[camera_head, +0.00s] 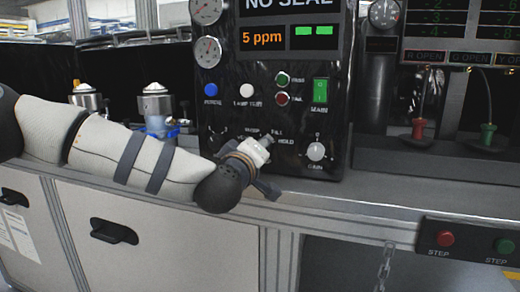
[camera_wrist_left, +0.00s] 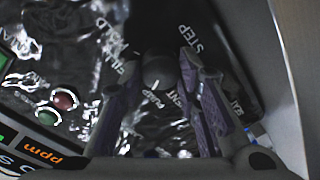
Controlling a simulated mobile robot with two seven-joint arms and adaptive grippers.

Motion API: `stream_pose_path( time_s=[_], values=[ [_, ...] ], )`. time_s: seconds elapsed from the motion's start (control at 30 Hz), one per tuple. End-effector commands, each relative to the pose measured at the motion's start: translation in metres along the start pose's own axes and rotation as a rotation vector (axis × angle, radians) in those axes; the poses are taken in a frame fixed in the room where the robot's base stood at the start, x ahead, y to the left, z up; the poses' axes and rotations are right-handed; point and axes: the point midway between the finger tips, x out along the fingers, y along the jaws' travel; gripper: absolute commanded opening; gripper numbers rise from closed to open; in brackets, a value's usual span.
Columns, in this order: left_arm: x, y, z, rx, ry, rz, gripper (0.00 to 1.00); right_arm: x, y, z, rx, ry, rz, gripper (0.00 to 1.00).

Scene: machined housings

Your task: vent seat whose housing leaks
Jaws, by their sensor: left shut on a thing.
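My left gripper (camera_head: 262,150) is at the black test panel (camera_head: 300,120), over the lower left selector area. In the left wrist view its two fingers (camera_wrist_left: 162,62) close around a dark round knob (camera_wrist_left: 158,72) with a white line on it. The line points toward the PUMP lettering. FILL, HOLD, STEP and VENT lettering is around it. In the head view the gripper hides this knob. The panel display reads NO SEAL and 5 ppm, with two green bars. Two metal housings (camera_head: 87,97) (camera_head: 155,100) stand on the bench at left. My right gripper is out of view.
A second knob (camera_head: 316,151), a lit green MAIN switch (camera_head: 320,91) and small red and green buttons are on the panel. At right stand red (camera_head: 418,128) and green (camera_head: 487,133) handled parts. A STEP button box (camera_head: 468,241) hangs on the bench front.

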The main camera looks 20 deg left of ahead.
Motion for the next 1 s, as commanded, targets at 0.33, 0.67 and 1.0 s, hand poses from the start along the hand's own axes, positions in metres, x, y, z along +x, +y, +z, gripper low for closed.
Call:
stream_pose_path(
  time_s=[0.33, 0.67, 1.0],
  values=[
    [0.0000, -0.0009, -0.0003, -0.325, -0.024, -0.002, 0.02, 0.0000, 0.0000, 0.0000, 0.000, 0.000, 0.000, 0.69],
    [0.0000, -0.0014, -0.0003, -0.584, -0.043, -0.004, 0.02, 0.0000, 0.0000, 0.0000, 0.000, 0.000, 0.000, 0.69],
    [0.0000, -0.0014, -0.0004, -0.734, -0.054, -0.004, 0.02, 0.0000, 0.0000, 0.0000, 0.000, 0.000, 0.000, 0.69]
  ],
)
